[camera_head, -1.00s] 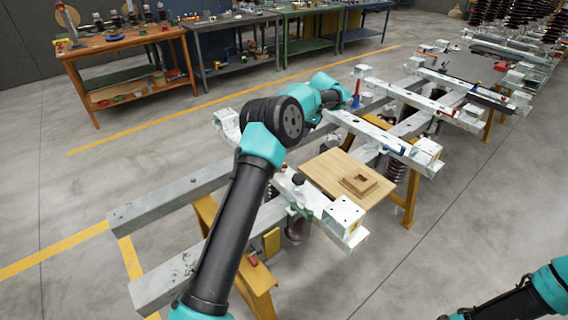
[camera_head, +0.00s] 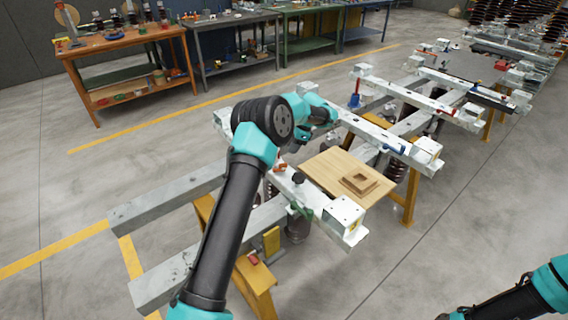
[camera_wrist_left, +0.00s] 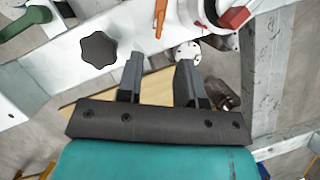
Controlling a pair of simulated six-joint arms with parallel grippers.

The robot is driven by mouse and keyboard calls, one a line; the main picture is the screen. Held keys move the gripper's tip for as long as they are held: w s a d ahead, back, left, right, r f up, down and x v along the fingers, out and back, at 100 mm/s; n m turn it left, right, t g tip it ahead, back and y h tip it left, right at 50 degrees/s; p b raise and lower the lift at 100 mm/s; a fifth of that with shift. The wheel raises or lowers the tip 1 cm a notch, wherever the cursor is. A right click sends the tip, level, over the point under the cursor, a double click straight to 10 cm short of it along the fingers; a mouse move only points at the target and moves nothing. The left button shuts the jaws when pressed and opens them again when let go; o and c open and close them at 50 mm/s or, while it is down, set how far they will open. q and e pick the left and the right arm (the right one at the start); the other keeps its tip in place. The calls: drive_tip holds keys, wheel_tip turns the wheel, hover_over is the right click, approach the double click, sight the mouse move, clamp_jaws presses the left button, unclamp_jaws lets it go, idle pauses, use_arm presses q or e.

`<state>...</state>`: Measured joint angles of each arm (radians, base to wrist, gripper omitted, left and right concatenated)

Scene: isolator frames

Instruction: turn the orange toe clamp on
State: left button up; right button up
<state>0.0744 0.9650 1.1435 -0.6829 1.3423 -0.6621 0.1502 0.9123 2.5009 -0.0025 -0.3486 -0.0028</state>
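The orange toe clamp shows as a slim upright orange lever (camera_wrist_left: 160,18) at the top middle of the left wrist view, on the white frame bar. In the head view the fingers are hard to make out below the teal wrist. My right gripper is out of view; only part of that arm shows at the bottom right.
A black knob (camera_wrist_left: 98,48) and a green handle (camera_wrist_left: 25,22) lie left of the lever; a red block (camera_wrist_left: 235,17) is right of it. A wooden board (camera_head: 322,172) with a small wooden frame (camera_head: 360,182) lies beside the bar. More white frames stand behind.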

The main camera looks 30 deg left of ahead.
sight(280, 167)
use_arm(q)
drive_tip(key=x, duration=0.9)
drive_tip(key=shift+f, duration=0.1)
clamp_jaws()
